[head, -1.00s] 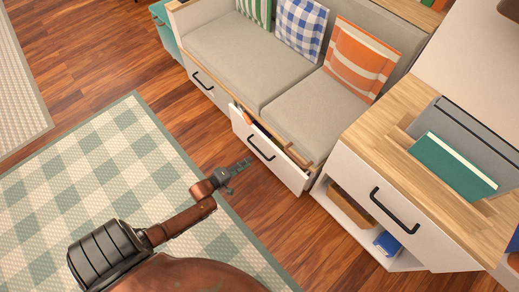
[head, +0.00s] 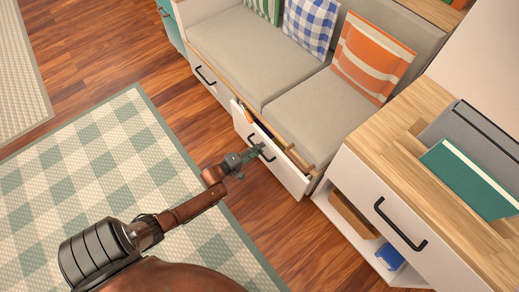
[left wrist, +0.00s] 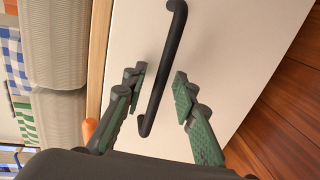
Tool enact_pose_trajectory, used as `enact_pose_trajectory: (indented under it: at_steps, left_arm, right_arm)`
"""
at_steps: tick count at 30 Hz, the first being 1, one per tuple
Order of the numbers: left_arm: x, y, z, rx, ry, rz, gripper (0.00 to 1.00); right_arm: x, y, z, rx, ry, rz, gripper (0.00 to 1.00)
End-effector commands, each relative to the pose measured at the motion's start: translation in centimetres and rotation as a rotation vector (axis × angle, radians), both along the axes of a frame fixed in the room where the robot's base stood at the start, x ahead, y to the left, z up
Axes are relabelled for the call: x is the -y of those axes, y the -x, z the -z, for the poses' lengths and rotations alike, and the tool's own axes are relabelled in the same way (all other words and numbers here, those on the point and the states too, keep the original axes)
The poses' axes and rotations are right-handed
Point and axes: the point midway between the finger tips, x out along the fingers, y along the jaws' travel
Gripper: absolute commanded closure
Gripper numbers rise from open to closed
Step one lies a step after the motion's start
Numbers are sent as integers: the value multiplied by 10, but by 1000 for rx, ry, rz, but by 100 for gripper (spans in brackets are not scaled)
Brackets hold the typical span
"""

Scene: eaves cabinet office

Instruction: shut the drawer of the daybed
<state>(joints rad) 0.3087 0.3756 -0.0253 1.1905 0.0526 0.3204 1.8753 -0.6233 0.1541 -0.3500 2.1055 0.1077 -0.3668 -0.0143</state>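The daybed (head: 235,45) has grey cushions and two white-fronted drawers below. Its right drawer (head: 284,174) is pulled partly out, with some things showing inside. The other drawer (head: 222,92) looks flush. My left gripper (head: 261,151) is at the open drawer's front, by its black handle (head: 254,134). In the left wrist view, the open green-padded fingers (left wrist: 160,95) stand on either side of the lower part of the dark handle (left wrist: 167,65), apart from it. The white drawer front (left wrist: 235,45) lies behind them. My right gripper is out of view.
A white cabinet with a wooden top (head: 400,130) stands close to the right of the drawer, with an open shelf below holding a blue item (head: 389,256). A green checked rug (head: 95,170) and bare wood floor (head: 262,205) lie in front.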

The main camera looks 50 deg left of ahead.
Motion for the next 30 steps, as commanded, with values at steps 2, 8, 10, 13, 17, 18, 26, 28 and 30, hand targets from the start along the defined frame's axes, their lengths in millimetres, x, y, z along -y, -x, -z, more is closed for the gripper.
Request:
enact_pose_trajectory:
  at_steps: [2, 8, 10, 13, 17, 18, 26, 28, 30]
  left_arm:
    - [0, -1, -1, 0, 0, 0, 74]
    - [0, 0, -1, 1, -1, 0, 78]
    - [0, 0, -1, 1, -1, 0, 83]
    - [0, 0, -1, 1, -1, 0, 90]
    - [0, 0, -1, 0, -1, 0, 99]
    - [0, 0, -1, 0, 0, 0, 100]
    - [0, 0, 0, 0, 0, 0, 100]
    - [0, 0, 0, 0, 0, 0, 100]
    - [0, 0, 0, 0, 0, 0, 100]
  right_arm:
    - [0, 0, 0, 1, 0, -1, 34]
    - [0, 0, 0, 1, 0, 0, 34]
    - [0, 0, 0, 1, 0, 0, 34]
    - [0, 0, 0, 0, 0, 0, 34]
    - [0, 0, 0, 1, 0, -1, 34]
    - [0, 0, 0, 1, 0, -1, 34]
    - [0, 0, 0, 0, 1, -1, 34]
    - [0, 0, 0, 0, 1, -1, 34]
    - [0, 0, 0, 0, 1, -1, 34]
